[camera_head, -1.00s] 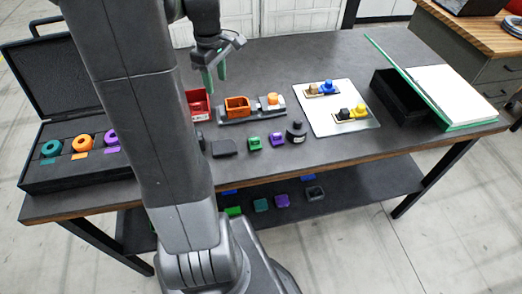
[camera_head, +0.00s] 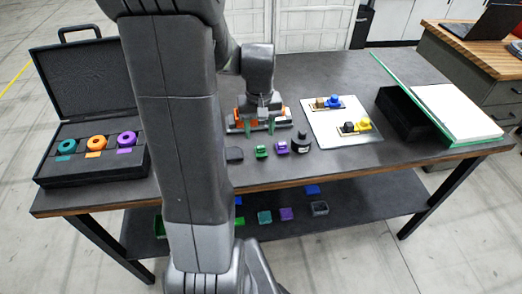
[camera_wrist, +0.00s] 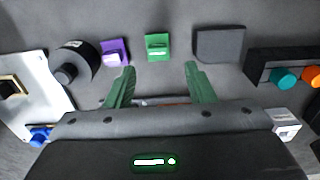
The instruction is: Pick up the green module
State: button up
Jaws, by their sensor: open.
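A small green module (camera_head: 262,151) sits on the dark table near its front edge, between a flat dark block and a purple module. In the wrist view the green module (camera_wrist: 158,46) lies ahead of my fingers, roughly midway between them, with a pale label on it. My gripper (camera_head: 260,127) is open and empty, with green fingers pointing down above the table behind the module. In the wrist view my gripper (camera_wrist: 160,82) shows its fingers spread wide, apart from the module. Another green piece (camera_head: 239,221) lies on the lower shelf.
A purple module (camera_head: 281,147) and a black round piece (camera_head: 300,142) stand to the right. A flat dark block (camera_head: 234,154) lies to the left. A white plate (camera_head: 350,129) with coloured parts, a black open box (camera_head: 404,116) and a ring case (camera_head: 90,170) are farther out.

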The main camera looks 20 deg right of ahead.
aim_at(261, 146)
jog(key=shift+s+d+f+p, duration=0.1)
jog(key=shift+f+p, duration=0.35)
jog(key=shift+f, duration=2.6)
jog(key=c, duration=1.1)
jog(key=shift+o, duration=0.2)
jog(key=shift+r, duration=0.15)
